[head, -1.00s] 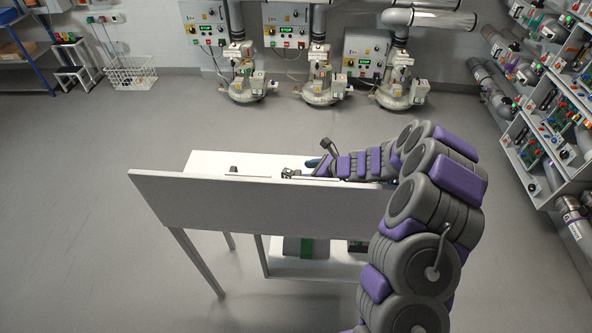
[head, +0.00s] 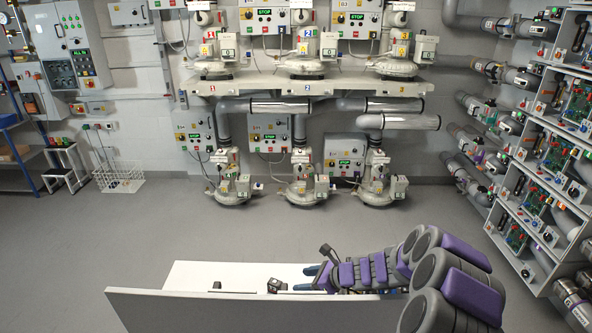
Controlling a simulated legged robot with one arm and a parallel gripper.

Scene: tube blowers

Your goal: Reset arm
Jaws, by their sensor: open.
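My arm, grey with purple pads, comes in from the lower right of the head view and reaches left over a white table (head: 200,273). My gripper (head: 312,278) is at the arm's left end, with dark blue fingers just above or at the table top. It is open, and I see nothing held between the fingers. A small dark object (head: 276,284) lies on the table to the left of the gripper. The table's raised front panel (head: 240,308) hides part of the table top and the lower side of the gripper.
Tube blowers (head: 304,185) stand in two rows along the back wall, with control boxes beside them. Shelves of electronics (head: 560,150) line the right side. A white wire basket (head: 120,176) and a small step stool (head: 64,167) stand at the left. The grey floor between is clear.

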